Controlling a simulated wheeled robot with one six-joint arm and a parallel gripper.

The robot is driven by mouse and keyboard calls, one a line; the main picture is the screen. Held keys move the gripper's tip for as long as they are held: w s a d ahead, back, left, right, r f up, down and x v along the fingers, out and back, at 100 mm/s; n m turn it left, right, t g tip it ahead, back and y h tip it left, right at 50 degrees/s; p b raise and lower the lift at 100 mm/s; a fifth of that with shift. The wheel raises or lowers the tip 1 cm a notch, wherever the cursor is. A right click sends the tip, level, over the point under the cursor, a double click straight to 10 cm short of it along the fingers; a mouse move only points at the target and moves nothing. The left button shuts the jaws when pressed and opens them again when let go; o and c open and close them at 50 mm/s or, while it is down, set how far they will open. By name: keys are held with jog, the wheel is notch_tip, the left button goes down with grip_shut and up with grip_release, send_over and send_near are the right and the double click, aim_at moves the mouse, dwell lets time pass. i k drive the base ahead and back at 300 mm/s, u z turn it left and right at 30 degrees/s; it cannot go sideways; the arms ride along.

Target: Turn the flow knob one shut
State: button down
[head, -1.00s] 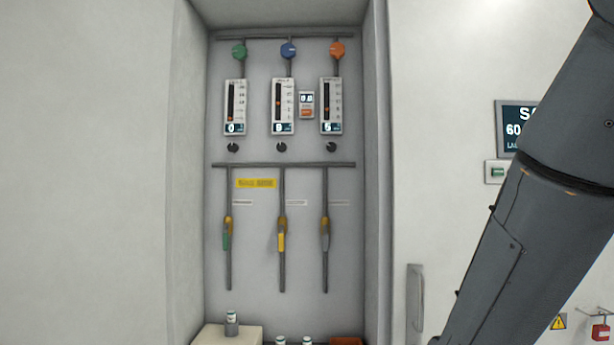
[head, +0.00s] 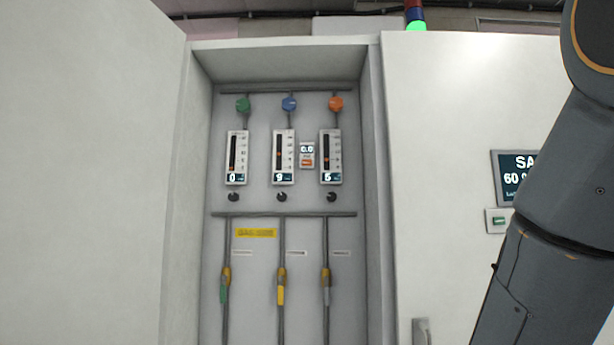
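Inside the open cabinet, three small black knobs sit in a row, one under each flow meter. They are the left knob (head: 233,197), the middle knob (head: 282,197) and the right knob (head: 331,197). Above them are the left meter (head: 236,157) reading 0, the middle meter (head: 284,157) reading 9 and the right meter (head: 331,157) reading what looks like 5 or 6. I cannot read which is number one. Green (head: 243,104), blue (head: 289,104) and orange (head: 336,104) round knobs sit above the meters. My gripper is out of view; only my arm shows at the right.
A yellow label (head: 256,233) and a small display (head: 307,155) are on the panel. Cabinet side walls flank the recess. A door handle (head: 421,331) is at lower right.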

aim_at(233, 197)
jog(key=k, duration=0.5)
jog(key=u, duration=1.35)
jog(key=i, duration=1.05)
jog(key=z, duration=1.85)
